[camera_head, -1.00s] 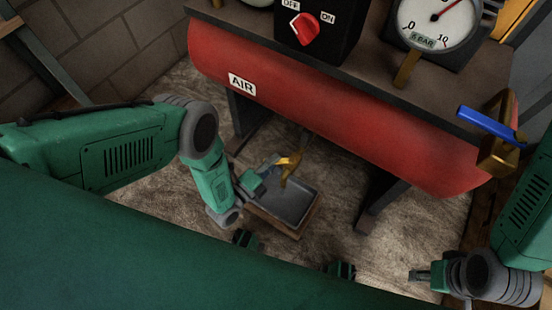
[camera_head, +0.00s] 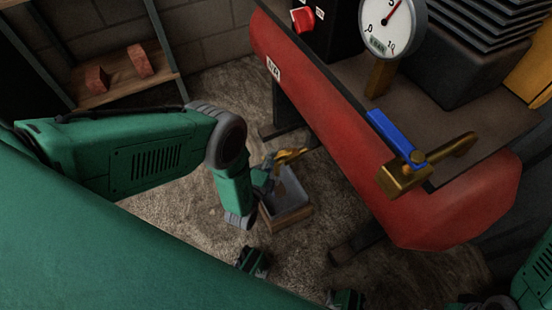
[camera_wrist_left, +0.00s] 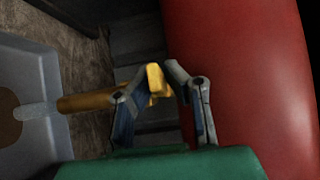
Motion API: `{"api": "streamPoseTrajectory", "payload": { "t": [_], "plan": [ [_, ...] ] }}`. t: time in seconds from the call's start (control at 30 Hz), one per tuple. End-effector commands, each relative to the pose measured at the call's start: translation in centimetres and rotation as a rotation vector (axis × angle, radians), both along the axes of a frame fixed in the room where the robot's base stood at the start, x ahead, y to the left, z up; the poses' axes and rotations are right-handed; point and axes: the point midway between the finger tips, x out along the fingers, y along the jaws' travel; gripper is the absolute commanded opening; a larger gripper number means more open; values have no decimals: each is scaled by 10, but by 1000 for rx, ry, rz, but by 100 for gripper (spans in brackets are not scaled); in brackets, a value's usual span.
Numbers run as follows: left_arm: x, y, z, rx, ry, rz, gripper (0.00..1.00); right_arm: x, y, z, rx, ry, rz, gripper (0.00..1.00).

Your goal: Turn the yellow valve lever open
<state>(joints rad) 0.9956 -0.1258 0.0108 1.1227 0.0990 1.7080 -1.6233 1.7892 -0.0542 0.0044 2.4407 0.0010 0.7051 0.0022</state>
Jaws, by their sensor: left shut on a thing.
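The yellow valve lever (camera_head: 290,155) is under the red AIR tank (camera_head: 330,120), above a grey tray. My left gripper (camera_head: 268,172) is at the lever, small and partly hidden in the head view. In the left wrist view the yellow lever (camera_wrist_left: 156,80) lies between my left gripper's fingers (camera_wrist_left: 160,88), and the gripper is shut on it. A brass pipe (camera_wrist_left: 88,102) runs left from there. A pale translucent streak (camera_wrist_left: 38,110) extends from its end over the tray (camera_wrist_left: 65,135), towards a brown patch. My right gripper's fingers are out of view.
A brass valve with a blue handle (camera_head: 392,132) is on the tank's near side. A gauge (camera_head: 392,25) and a red switch (camera_head: 303,19) stand above. The grey tray (camera_head: 300,190) sits on a wooden base on the floor. A shelf (camera_head: 120,82) stands far left.

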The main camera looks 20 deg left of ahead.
Motion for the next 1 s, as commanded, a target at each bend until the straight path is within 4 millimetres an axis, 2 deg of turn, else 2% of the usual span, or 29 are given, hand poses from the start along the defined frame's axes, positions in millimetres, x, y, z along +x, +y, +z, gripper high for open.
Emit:
{"api": "streamPoseTrajectory", "payload": {
  "t": [0.03, 0.3, 0.77, 0.83, 0.87, 1.0],
  "plan": [
    [-5, -1, -5, 0, 16, 20, 0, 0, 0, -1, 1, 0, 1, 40],
    [-6, -2, -4, 14, 20, 96, 0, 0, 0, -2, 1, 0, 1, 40],
    [-6, -4, -4, 11, 19, 106, 0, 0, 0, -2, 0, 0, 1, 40],
    [-6, -4, -4, 12, 19, 107, 22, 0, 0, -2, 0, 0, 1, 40],
    [-6, -4, -4, 12, 18, 107, 28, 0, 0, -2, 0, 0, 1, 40],
    [-4, -4, -2, 12, 12, 107, 28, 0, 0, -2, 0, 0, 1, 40]
  ]
}}
